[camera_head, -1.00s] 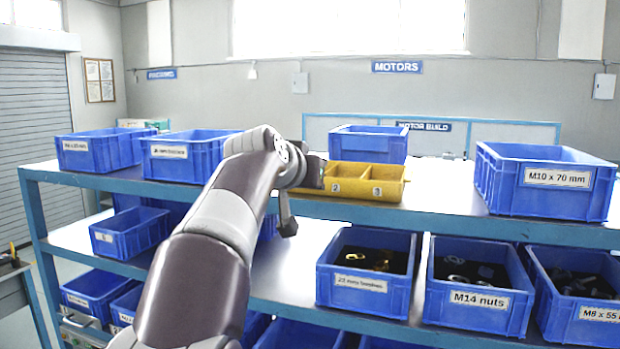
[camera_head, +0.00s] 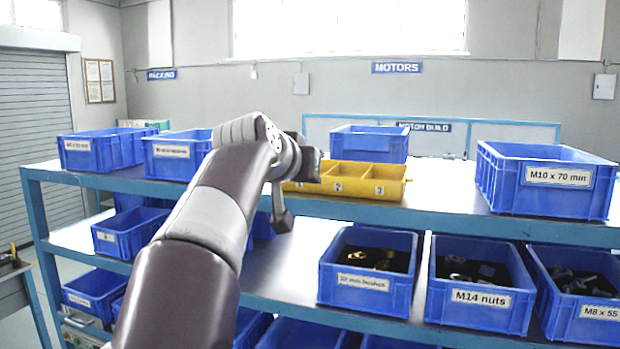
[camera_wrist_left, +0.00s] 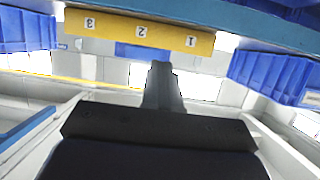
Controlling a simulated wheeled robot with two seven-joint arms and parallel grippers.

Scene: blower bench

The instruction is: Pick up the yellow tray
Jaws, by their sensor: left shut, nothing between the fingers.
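The yellow tray (camera_head: 375,188) stands near the front edge of the upper shelf, in the middle of the head view. Its front shows numbered labels, and its left part is partly hidden by my left arm. In the left wrist view the tray (camera_wrist_left: 115,27) appears upside down at the top, with labels 3, 2 and 1. My left gripper (camera_head: 314,163) is in front of the tray's left part in the head view. Its fingers (camera_wrist_left: 163,72) are shut and empty, and a gap shows between them and the tray in the wrist view. My right gripper is out of view.
A blue bin (camera_head: 368,144) stands behind the tray. The M10 x 70 mm bin (camera_head: 560,203) is to the right, with bare shelf (camera_head: 440,190) between. Two blue bins are to the left. Below, bins such as M14 nuts (camera_head: 476,313) fill the lower shelf.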

